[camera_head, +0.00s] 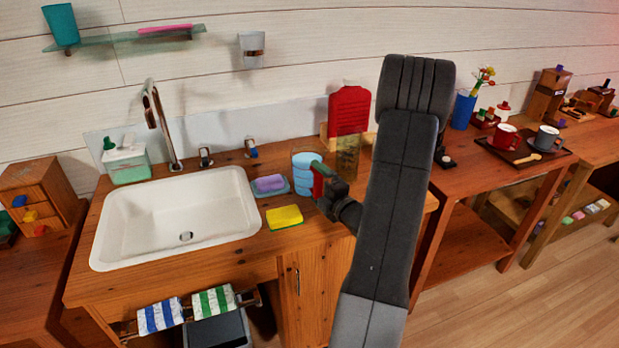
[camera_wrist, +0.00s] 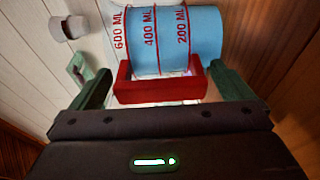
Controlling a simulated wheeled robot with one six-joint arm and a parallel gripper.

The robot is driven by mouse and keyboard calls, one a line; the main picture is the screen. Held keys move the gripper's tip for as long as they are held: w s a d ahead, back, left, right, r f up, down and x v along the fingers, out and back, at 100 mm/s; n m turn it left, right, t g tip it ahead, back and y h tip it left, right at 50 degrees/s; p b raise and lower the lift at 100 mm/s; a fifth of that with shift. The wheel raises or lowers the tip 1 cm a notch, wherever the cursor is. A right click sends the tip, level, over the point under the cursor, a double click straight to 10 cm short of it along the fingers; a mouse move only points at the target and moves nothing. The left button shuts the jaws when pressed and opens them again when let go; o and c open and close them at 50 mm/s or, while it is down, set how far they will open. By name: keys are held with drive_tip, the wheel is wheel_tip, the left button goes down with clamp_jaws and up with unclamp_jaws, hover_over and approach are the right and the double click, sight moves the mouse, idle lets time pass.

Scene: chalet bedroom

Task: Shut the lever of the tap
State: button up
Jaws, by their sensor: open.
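The tap's metal spout (camera_head: 160,120) rises behind the white sink (camera_head: 185,215). Two small tap handles stand to its right: a dark metal one (camera_head: 205,157) and one with a blue mark (camera_head: 251,147). I cannot tell their exact positions. My gripper (camera_head: 322,188) is well to the right of both, beside the blue measuring cup (camera_head: 305,168). In the wrist view, my gripper (camera_wrist: 162,82) is open, its green fingers on either side of the cup's red handle (camera_wrist: 160,90). The tap is not clearly seen in the wrist view.
A purple soap on a dish (camera_head: 270,185) and a yellow sponge (camera_head: 284,217) lie between the sink and my gripper. A soap dispenser box (camera_head: 127,163) stands left of the spout. Striped towels (camera_head: 160,315) hang in front.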

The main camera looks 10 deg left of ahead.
drive_tip(key=c, duration=1.6)
drive_tip(key=shift+r, duration=0.1)
drive_tip(key=shift+c, duration=1.2)
